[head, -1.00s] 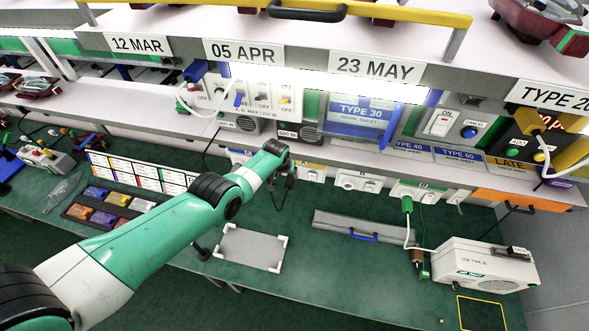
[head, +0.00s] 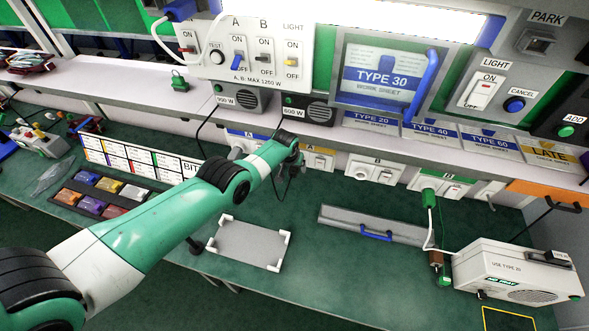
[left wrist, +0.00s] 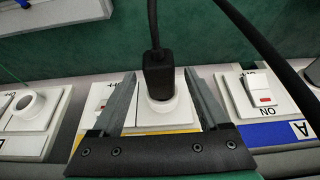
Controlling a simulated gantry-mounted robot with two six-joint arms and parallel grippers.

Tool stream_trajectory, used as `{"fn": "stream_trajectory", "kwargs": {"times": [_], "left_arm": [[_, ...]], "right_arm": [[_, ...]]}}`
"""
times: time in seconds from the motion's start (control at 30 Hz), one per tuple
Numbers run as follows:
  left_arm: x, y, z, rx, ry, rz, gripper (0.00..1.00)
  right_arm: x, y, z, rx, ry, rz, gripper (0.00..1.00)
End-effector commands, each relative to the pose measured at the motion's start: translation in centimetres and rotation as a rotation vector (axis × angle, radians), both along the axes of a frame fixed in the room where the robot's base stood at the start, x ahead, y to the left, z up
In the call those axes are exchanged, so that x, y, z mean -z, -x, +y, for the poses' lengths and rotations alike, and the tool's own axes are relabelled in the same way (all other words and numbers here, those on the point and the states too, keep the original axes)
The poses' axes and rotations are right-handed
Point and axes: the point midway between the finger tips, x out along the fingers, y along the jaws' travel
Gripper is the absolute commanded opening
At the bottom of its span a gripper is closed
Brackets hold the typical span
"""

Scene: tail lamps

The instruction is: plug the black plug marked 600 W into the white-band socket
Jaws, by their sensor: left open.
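A black plug (left wrist: 158,78) with a black cord stands at the round white socket of the yellow-band unit (left wrist: 135,117). Its wattage mark is not readable. My left gripper (left wrist: 162,88) is open, with one finger on each side of the plug and apart from it. My right gripper is not in view.
The blue-band unit (left wrist: 268,95) is beside the yellow one. A green plug (head: 429,197) is in the green-band unit. A grey tray (head: 250,244) lies on the green bench.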

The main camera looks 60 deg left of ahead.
Motion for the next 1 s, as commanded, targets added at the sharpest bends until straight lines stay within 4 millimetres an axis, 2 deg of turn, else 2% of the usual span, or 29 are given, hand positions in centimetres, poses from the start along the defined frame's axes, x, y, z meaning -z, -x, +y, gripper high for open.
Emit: {"fn": "stream_trajectory", "kwargs": {"times": [0.13,0.5,0.57,0.63,0.67,0.87,0.9,1.0], "left_arm": [[-0.12,0.01,0.00,0.000,0.000,0.000,0.76],[-0.08,0.01,-0.02,0.000,0.000,0.000,0.09],[-0.07,0.02,-0.02,0.000,0.001,0.001,0.00],[-0.07,0.02,-0.02,0.000,0.001,0.001,0.00],[-0.07,0.02,-0.02,0.000,0.001,0.001,0.40],[-0.06,0.02,-0.03,0.000,0.001,0.001,0.04],[-0.05,0.02,-0.02,0.000,0.001,0.001,0.00],[-0.05,0.03,-0.03,0.000,0.001,0.001,0.00]], "right_arm": [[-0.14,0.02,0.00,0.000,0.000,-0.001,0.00],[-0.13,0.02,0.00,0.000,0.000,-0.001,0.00],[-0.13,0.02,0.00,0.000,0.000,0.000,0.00],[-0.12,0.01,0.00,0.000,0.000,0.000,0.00],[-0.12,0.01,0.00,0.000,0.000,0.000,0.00],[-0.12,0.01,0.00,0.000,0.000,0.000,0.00],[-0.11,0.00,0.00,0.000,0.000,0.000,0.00],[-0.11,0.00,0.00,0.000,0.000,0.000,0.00]]}}
